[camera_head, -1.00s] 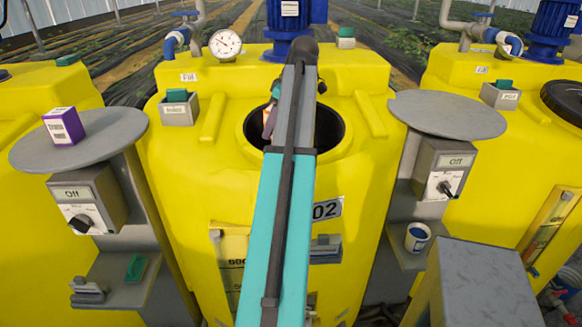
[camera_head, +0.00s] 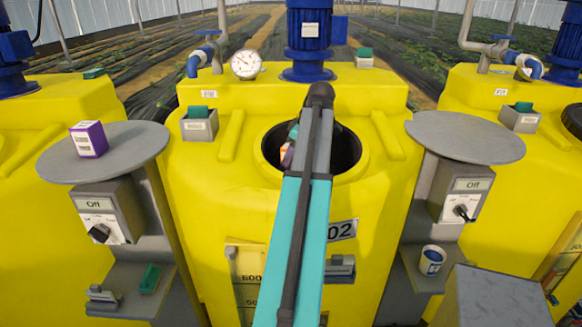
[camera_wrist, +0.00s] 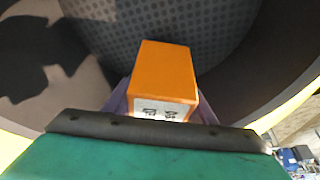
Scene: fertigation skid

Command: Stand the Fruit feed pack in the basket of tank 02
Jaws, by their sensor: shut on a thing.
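Tank 02 (camera_head: 215,165) is the yellow tank in the middle of the head view, with its round top opening partly behind my arm. My gripper (camera_head: 288,148) is at the left part of this opening, mostly hidden by my arm. In the wrist view my gripper (camera_wrist: 163,103) is shut on an orange box (camera_wrist: 160,62) with a white label, whose name I cannot read. The box is over the dark perforated basket (camera_wrist: 215,28) inside the opening. I cannot tell whether the box touches the basket.
A purple and white pack (camera_head: 88,139) stands on the round grey shelf (camera_head: 60,165) at left. The right round shelf (camera_head: 465,137) is bare. A pressure gauge (camera_head: 246,64) and a blue motor (camera_head: 308,40) stand behind the opening. A cup (camera_head: 432,260) sits on the lower right ledge.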

